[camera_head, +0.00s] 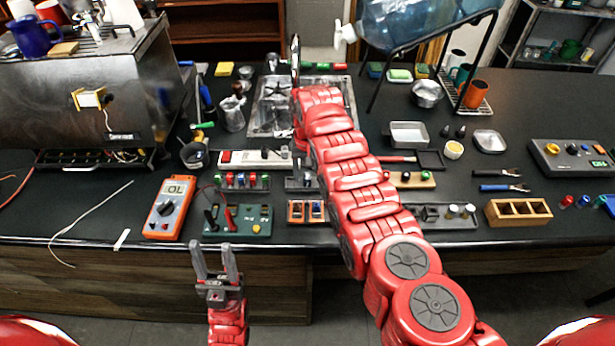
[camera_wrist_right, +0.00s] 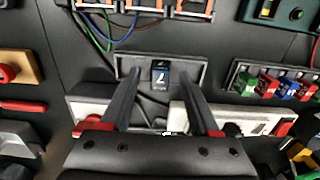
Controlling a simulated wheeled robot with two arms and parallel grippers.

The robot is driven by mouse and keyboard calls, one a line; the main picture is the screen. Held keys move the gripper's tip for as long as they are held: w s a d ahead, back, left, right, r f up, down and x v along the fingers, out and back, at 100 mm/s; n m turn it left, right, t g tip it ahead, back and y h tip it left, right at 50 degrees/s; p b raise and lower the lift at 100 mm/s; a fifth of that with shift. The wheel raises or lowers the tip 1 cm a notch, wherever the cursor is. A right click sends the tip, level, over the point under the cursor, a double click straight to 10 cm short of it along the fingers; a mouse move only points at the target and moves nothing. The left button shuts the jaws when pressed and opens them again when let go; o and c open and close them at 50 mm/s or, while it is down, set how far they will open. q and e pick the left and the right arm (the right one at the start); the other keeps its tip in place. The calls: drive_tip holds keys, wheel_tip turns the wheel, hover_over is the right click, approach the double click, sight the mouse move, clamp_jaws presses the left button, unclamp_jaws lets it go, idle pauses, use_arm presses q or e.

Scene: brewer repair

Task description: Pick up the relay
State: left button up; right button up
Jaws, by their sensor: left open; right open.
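A small dark block with a pale figure on its face, likely the relay (camera_wrist_right: 161,77), sits in a shallow grey tray (camera_wrist_right: 193,68) in the right wrist view. In the head view the tray (camera_head: 290,184) lies in front of the white power strip, partly hidden by my right arm. My right gripper (camera_wrist_right: 168,84) is open and empty; its two fingers reach toward the tray, one on each side of the block in the picture. My left gripper (camera_head: 214,250) is open and empty before the table's front edge.
The white power strip (camera_head: 255,159) lies behind the tray. A row of coloured fuses (camera_head: 240,181) stands left of it, and orange-framed parts (camera_head: 296,211) stand in front. A multimeter (camera_head: 170,208) and a wooden compartment box (camera_head: 518,212) flank the front area.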

drive_tip(key=shift+f, duration=0.1)
clamp_jaws()
drive_tip(key=shift+r, duration=0.2)
idle(0.4)
